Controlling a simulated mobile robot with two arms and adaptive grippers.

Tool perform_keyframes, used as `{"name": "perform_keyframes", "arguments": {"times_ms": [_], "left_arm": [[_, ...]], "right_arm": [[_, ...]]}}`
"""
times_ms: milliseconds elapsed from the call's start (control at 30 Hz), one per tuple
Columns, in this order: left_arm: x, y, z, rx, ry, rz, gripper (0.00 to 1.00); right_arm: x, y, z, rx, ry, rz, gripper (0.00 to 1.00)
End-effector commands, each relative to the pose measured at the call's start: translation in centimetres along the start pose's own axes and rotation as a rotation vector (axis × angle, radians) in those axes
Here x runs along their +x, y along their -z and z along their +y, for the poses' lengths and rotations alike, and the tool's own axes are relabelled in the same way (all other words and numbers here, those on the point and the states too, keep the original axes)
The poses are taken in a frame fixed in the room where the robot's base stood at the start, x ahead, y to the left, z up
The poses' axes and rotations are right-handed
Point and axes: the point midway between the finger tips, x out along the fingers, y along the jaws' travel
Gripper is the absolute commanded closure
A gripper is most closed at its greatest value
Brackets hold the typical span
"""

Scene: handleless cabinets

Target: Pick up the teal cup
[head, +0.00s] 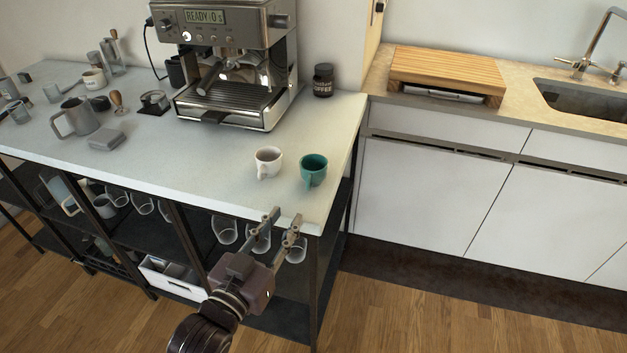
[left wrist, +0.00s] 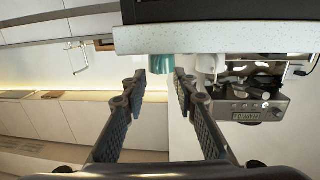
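The teal cup (head: 314,170) stands upright near the front right corner of the light counter (head: 226,181), its handle toward the front. A white cup (head: 268,161) stands just left of it. My left gripper (head: 286,218) is open and empty, in front of the counter's front edge and short of the cup. The left wrist view is upside down; there the teal cup (left wrist: 161,64) shows beyond and between the fingertips of the open gripper (left wrist: 158,84), with the white cup (left wrist: 208,66) beside it. My right gripper is not in view.
An espresso machine (head: 235,65) and a dark coffee jar (head: 323,80) stand behind the cups. A metal pitcher (head: 77,118) is at left. Glasses hang or stand on the shelf below the counter. Counter space right of the teal cup is narrow; white cabinets (head: 430,190) lie beyond.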

Motion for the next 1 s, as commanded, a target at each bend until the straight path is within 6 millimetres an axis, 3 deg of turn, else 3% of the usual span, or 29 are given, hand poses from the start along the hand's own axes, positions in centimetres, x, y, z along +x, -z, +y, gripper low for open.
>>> {"name": "perform_keyframes", "arguments": {"times_ms": [200,667,1000], "left_arm": [[1.8,1.6,0.6,0.004,-0.02,0.054,0.73],[7.6,1.9,0.8,0.003,-0.019,0.051,0.73],[8.1,1.7,0.8,0.003,-0.019,0.05,0.77]], "right_arm": [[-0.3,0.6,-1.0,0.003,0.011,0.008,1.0],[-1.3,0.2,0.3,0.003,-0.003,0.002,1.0],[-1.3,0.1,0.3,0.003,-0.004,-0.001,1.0]]}}
